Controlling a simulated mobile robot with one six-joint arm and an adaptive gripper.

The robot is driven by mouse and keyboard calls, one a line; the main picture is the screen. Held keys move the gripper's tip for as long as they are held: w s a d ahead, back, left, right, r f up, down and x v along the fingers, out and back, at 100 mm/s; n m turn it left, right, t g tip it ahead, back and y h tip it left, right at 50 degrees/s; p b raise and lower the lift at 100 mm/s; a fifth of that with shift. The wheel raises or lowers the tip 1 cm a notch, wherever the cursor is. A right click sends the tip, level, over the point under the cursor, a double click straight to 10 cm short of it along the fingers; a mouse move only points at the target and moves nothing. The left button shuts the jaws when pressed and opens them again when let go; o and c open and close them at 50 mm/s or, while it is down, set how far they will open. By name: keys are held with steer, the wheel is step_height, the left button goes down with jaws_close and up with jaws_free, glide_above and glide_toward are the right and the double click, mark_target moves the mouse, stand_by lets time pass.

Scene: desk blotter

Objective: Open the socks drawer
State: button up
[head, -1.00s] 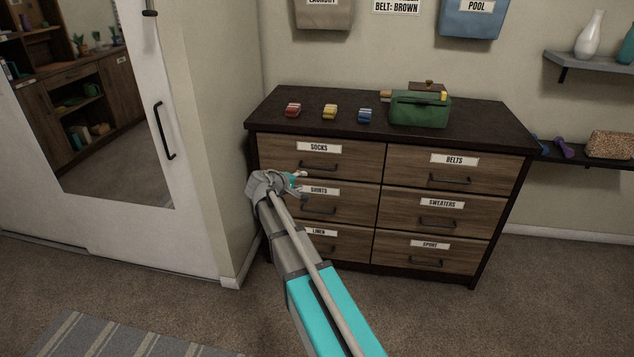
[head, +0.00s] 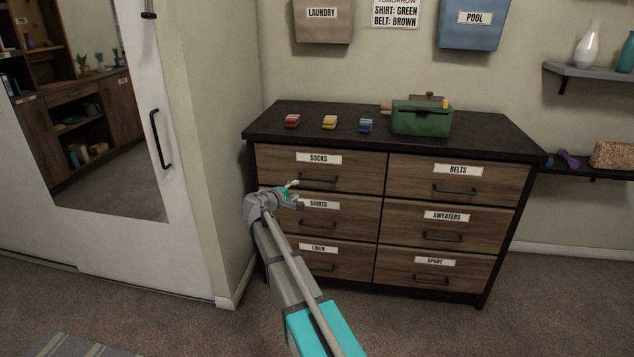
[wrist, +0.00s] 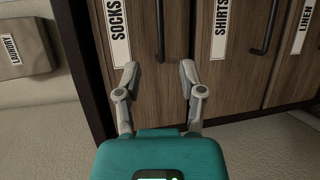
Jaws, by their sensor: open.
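The socks drawer (head: 275,171) is the top left drawer of the dresser, shut, with a white SOCKS label and a dark bar handle (head: 318,180). In the wrist view the drawer front (wrist: 140,35) appears turned on its side, with its handle (wrist: 161,30) running up from between the fingertips. My gripper (head: 296,193) is in front of the dresser's left side, near the line between the socks and shirts drawers. In the wrist view my gripper (wrist: 159,74) is open and empty. Its fingers stand on either side of the handle's line; I cannot tell whether they touch anything.
The shirts drawer (head: 352,212) is directly below, with its own handle. The belts drawer (head: 500,178) is to the right. A green box (head: 421,119) and several small coloured items stand on the dresser top (head: 270,133). A wall (head: 215,150) is close on the left.

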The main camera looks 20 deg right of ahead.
mark_target(316, 180)
steer(key=shift+d, duration=0.1)
steer(key=b+x, duration=0.2)
steer(key=x, duration=1.1)
steer(key=shift+w+d+f, duration=0.15)
steer(key=shift+w+d, duration=0.05)
steer(key=shift+c, duration=0.2)
jaws_close()
steer(key=shift+d, duration=0.1)
